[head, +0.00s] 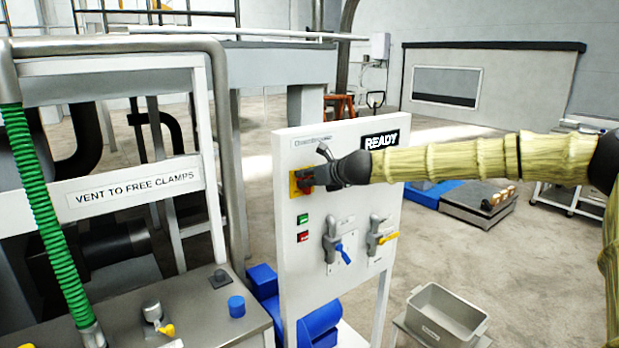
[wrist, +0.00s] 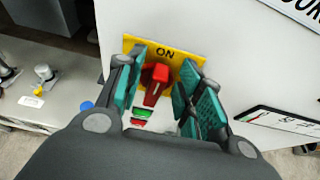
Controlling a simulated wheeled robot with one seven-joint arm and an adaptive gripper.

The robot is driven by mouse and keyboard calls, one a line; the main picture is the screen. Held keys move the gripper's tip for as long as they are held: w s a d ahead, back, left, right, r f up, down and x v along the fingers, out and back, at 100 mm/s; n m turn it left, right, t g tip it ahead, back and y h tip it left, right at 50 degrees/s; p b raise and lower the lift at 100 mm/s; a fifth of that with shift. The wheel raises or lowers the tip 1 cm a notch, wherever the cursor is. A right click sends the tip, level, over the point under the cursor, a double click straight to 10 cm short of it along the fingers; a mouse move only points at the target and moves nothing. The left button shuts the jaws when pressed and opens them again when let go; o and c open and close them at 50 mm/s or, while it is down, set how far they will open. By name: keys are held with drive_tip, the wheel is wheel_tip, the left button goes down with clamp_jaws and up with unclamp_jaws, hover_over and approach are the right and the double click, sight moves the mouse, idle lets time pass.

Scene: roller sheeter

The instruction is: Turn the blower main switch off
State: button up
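The blower main switch is a red rotary handle (wrist: 155,82) on a yellow plate (wrist: 165,50) marked ON at its top. The plate sits on the upper left of the white panel (head: 345,205), and its edge shows in the head view (head: 294,186). My gripper (wrist: 158,92) is open, with one teal-padded finger on each side of the red handle. The handle points mostly down, slightly tilted, in the wrist view. I cannot tell whether the fingers touch it. In the head view, my gripper (head: 304,179) hides most of the switch.
Below the switch are a green button (head: 303,219) and a red button (head: 303,237). A blue-handled valve (head: 338,243) and a yellow-handled valve (head: 381,237) stand lower on the panel. A grey bin (head: 447,312) is at the lower right. A green hose (head: 45,205) rises at left.

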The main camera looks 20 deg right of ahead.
sight(301, 189)
clamp_jaws()
drive_tip(key=shift+f+b, duration=0.1)
drive_tip(key=shift+b, duration=0.3)
drive_tip(key=a+f+n+t+h+b, duration=0.1)
drive_tip(key=n+h+b, duration=0.1)
drive_tip(key=n+b, duration=0.2)
drive_tip(key=a+f+n+t+h+b, duration=0.1)
drive_tip(key=n+b, duration=0.3)
drive_tip(key=b, duration=0.6)
drive_tip(key=s+f+n+t+h+b, duration=0.1)
drive_tip(key=n+t+h+b, duration=0.1)
drive_tip(key=n+b, duration=0.3)
drive_tip(key=shift+a+t+h+b, duration=0.3)
drive_tip(key=shift+a+t+b, duration=0.15)
drive_tip(key=shift+b, duration=0.9)
drive_tip(key=shift+r+n, duration=0.1)
drive_tip(key=shift+n, duration=0.2)
drive_tip(key=shift+o, duration=0.2)
unclamp_jaws()
drive_tip(key=shift+d, duration=0.1)
